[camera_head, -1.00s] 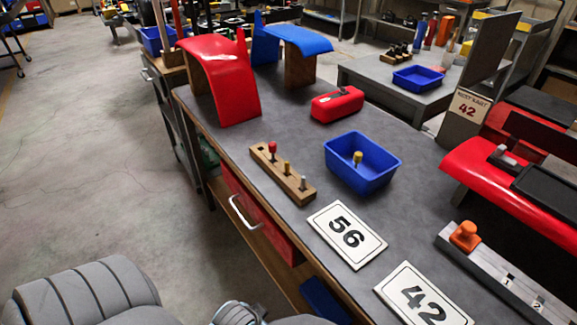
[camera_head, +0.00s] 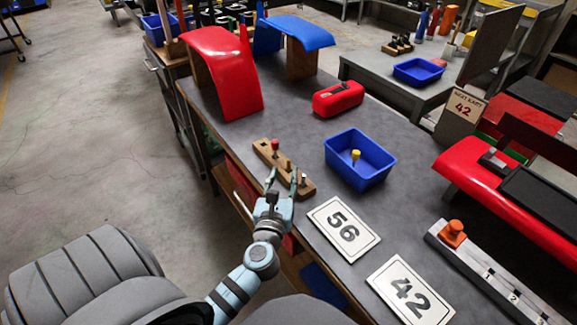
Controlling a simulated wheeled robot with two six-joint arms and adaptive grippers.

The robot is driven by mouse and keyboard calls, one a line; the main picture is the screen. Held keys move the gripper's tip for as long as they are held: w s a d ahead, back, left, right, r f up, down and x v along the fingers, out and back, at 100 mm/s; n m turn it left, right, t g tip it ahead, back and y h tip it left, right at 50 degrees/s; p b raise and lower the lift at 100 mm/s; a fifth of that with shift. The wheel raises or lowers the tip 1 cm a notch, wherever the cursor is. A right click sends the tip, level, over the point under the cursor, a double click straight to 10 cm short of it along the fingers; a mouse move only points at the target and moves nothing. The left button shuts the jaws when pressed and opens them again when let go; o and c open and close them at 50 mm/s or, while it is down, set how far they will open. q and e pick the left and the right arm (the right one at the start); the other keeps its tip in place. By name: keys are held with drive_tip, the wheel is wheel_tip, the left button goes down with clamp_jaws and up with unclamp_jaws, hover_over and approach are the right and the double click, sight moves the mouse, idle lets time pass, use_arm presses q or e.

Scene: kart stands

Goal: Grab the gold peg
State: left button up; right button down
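A wooden peg block (camera_head: 264,150) lies on the grey bench top and holds a row of pegs: a red-topped one (camera_head: 275,146), a gold-brown one (camera_head: 288,165) in the middle and a silver one (camera_head: 303,180) at the near end. Another peg with a yellow-gold head (camera_head: 355,156) stands in the blue bin (camera_head: 371,177) to the right. My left gripper (camera_head: 282,175) is open at the block's near left side, its fingertips just below the gold-brown peg in the picture. I cannot tell whether it touches anything; part of the block is hidden behind it. My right gripper is out of view.
White cards marked 56 (camera_head: 344,228) and 42 (camera_head: 409,290) lie toward the front of the bench (camera_head: 300,125). A red toolbox (camera_head: 338,98) and a red curved panel (camera_head: 228,73) stand farther back. Bare bench top lies behind the block.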

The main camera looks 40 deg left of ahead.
sight(288, 163)
use_arm(q)
drive_tip(key=x, duration=0.4)
drive_tip(key=b+x, duration=0.1)
drive_tip(key=x, duration=0.1)
drive_tip(key=shift+w+a+f, duration=0.15)
drive_tip(key=shift+w+f, duration=0.25)
drive_tip(key=shift+s, duration=0.1)
clamp_jaws()
